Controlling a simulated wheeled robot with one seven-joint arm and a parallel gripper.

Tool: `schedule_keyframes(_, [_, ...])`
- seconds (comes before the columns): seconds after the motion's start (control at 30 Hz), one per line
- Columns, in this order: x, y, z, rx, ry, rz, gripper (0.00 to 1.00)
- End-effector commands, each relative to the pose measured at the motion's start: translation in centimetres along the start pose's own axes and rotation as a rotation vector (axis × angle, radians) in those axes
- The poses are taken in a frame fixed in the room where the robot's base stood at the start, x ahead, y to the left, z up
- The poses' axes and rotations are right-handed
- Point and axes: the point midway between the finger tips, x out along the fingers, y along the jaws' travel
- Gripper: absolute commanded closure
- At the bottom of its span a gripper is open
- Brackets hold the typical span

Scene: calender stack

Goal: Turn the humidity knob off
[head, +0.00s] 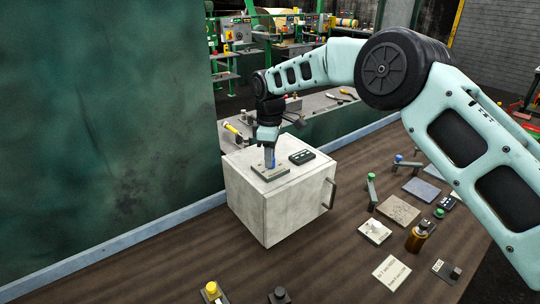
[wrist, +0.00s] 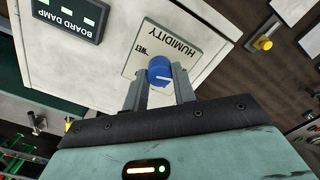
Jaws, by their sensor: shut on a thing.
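The humidity knob (wrist: 159,70) is a blue round knob with a white pointer line. It stands on a pale plate (wrist: 190,62) marked HUMIDITY, with WET printed near one side. In the head view the plate (head: 258,175) lies on top of a white cabinet (head: 295,217). My gripper (head: 270,160) points down onto the plate. In the wrist view the two grey fingers of my gripper (wrist: 159,84) are shut on the knob, one on each side. The fingers hide part of the plate, and any OFF mark is not visible.
A dark BOARD DAMP display (head: 301,157) lies beside the plate on the cabinet. The cabinet has a side handle (head: 332,194). A brown bottle (head: 417,238), a yellow knob (head: 212,287) and several plates and levers stand on the wooden bench. A green panel (head: 105,120) rises at left.

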Motion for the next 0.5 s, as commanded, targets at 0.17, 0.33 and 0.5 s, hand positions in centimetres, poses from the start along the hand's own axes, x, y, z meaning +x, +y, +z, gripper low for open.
schedule_keyframes(0.17, [-0.26,0.14,-0.09,0.0,0.005,0.006,0.52])
schedule_keyframes(0.33, [-0.14,0.07,-0.06,0.0,0.003,0.003,0.52])
schedule_keyframes(0.5, [-0.3,0.05,-0.05,0.001,0.002,0.002,0.52])
